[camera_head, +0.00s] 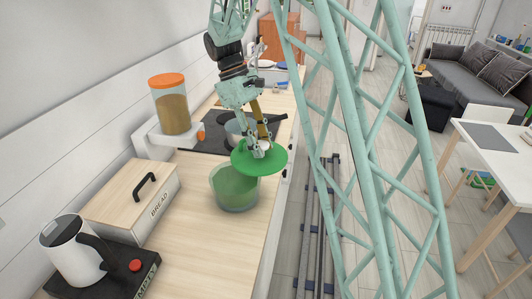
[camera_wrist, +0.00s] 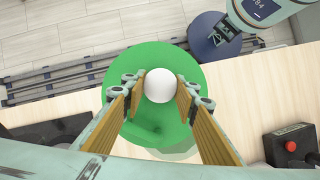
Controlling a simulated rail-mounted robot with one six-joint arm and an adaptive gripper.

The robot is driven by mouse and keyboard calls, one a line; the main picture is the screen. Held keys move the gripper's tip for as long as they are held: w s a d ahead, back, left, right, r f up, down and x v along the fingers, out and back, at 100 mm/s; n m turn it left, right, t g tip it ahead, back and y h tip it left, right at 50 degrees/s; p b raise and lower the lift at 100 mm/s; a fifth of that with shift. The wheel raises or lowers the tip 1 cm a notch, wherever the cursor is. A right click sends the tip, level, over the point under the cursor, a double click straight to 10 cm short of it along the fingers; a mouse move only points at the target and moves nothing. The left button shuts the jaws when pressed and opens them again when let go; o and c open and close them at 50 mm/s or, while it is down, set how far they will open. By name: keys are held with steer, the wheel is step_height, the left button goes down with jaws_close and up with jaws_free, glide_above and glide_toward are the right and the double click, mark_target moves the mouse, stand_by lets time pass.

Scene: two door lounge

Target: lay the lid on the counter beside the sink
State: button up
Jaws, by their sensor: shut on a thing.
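A round green lid (camera_head: 268,163) with a white ball-shaped knob is held by my gripper (camera_head: 258,151), which is shut on the knob. In the wrist view the knob (camera_wrist: 159,85) sits between the two finger pads of my gripper (camera_wrist: 160,88), with the green lid (camera_wrist: 190,62) below it. A green see-through pot (camera_head: 234,190) stands on the wooden counter (camera_head: 190,222). The lid is above and to the right of the pot's opening and overlaps it in the picture. The sink (camera_head: 272,76) is at the far end of the counter, partly hidden by my arm.
A stove (camera_head: 208,137) with a grey pan lies behind the pot. A bread box (camera_head: 130,200), a kettle (camera_head: 75,250) on a dark base with a red button, and an orange-lidded jar (camera_head: 170,108) line the left. The front counter is clear.

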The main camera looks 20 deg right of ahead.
mark_target(240, 157)
steer(key=w+a+m, duration=0.1)
steer(key=a+m, duration=0.1)
steer(key=w+a+r+m+y+b, duration=0.1)
steer(key=a+m, duration=0.1)
steer(key=a+m+y+b, duration=0.1)
steer(key=a+m, duration=0.1)
steer(key=shift+w+a+r+g, duration=0.25)
steer(key=shift+w+r+g, duration=0.15)
steer(key=shift+w+a+r+m+y+b, duration=0.25)
steer(key=shift+a+r+m+y+b, duration=0.1)
steer(key=shift+a+m, duration=0.2)
